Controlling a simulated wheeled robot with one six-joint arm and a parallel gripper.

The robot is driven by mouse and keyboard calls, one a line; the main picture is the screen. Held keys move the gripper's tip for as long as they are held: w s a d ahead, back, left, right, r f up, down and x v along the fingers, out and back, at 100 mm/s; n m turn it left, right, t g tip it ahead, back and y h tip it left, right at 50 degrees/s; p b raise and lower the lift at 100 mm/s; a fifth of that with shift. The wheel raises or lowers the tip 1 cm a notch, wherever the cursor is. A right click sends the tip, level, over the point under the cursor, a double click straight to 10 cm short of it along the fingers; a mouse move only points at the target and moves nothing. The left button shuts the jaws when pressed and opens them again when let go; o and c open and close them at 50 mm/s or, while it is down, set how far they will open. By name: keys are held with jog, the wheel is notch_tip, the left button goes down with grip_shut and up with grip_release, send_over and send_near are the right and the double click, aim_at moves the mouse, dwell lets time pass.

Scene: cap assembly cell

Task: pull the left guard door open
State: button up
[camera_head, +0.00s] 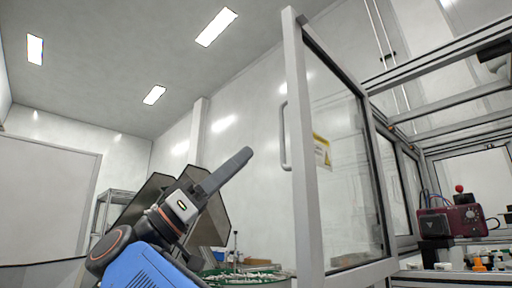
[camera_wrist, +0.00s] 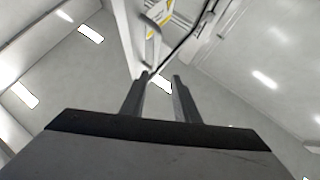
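The guard door (camera_head: 310,200) is a pale-framed glass panel with a yellow warning label. It stands swung out at an angle from the machine frame in the head view. Its upright bar handle (camera_head: 284,136) is on the free left edge. The handle also shows in the wrist view (camera_wrist: 154,47), just beyond the fingertips. My gripper (camera_head: 248,152) points up and right toward the handle, with a gap between them in the picture. In the wrist view my gripper (camera_wrist: 160,77) has its two fingers apart with nothing between them. The head view shows the fingers edge-on, overlapping.
The machine frame (camera_head: 440,72) runs to the right of the door. A dark red device (camera_head: 452,221) with a red knob stands inside on the right. A green round tray (camera_head: 243,276) of small parts and dark angled panels (camera_head: 148,190) lie behind my arm.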

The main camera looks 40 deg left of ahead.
jog(key=shift+v, duration=2.45)
